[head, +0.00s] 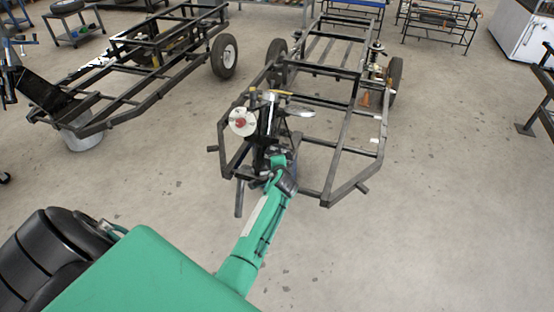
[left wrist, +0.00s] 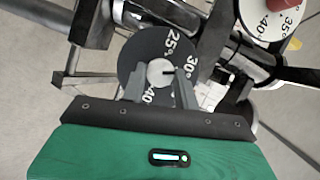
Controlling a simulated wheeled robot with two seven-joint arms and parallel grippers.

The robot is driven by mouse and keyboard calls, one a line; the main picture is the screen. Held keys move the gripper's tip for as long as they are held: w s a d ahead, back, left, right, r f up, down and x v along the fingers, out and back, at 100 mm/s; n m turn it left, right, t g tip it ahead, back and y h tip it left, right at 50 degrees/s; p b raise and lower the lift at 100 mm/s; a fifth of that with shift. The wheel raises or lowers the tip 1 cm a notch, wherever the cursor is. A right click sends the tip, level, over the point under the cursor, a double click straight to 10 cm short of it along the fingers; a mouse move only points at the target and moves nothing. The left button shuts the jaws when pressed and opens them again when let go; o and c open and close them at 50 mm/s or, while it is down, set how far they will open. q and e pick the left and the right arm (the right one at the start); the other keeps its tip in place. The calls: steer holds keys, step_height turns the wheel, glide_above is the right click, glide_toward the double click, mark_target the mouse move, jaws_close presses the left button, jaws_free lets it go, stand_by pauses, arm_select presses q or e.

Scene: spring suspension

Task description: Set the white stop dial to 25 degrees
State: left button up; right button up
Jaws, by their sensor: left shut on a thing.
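The white dial (head: 242,122) with a red centre stands upright at the near left of the middle frame. In the left wrist view the white dial (left wrist: 257,20) is cut off at the top right; 35 and 40 marks and part of its red centre show. My left gripper (left wrist: 162,82) is not on it. The gripper is shut on the pale round hub of a dark grey dial (left wrist: 141,55) marked 25, 30 and 40. A short dark line on the hub points right. In the head view my left arm (head: 262,225) hides the fingers. My right gripper is not in view.
The black tube frame (head: 345,165) surrounds the work spot, with bars close to the gripper. A second frame (head: 120,100) on a grey bucket (head: 84,135) stands to the left. Benches are at the back. The floor at the right front is clear.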

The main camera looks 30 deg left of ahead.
arm_select(q)
steer(key=shift+a+r+n+g+h+p, duration=0.25)
steer(key=shift+n+h+p, duration=0.6)
steer(key=shift+n+p, duration=0.9)
steer(key=shift+f+n+g+h+p, duration=0.1)
steer(key=shift+n+g+h+p, duration=0.25)
steer(key=shift+n+h+p, duration=0.9)
steer(key=shift+a+r+n+g+h+p, duration=0.15)
steer(key=shift+n+g+h+p, duration=0.2)
steer(key=shift+n+p, duration=1.85)
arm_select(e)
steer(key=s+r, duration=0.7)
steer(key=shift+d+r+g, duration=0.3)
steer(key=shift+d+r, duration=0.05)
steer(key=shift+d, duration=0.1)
arm_select(q)
steer(key=shift+f, duration=0.1)
steer(key=o, duration=1)
steer(key=shift+c, duration=0.2)
steer(key=v, duration=1.4)
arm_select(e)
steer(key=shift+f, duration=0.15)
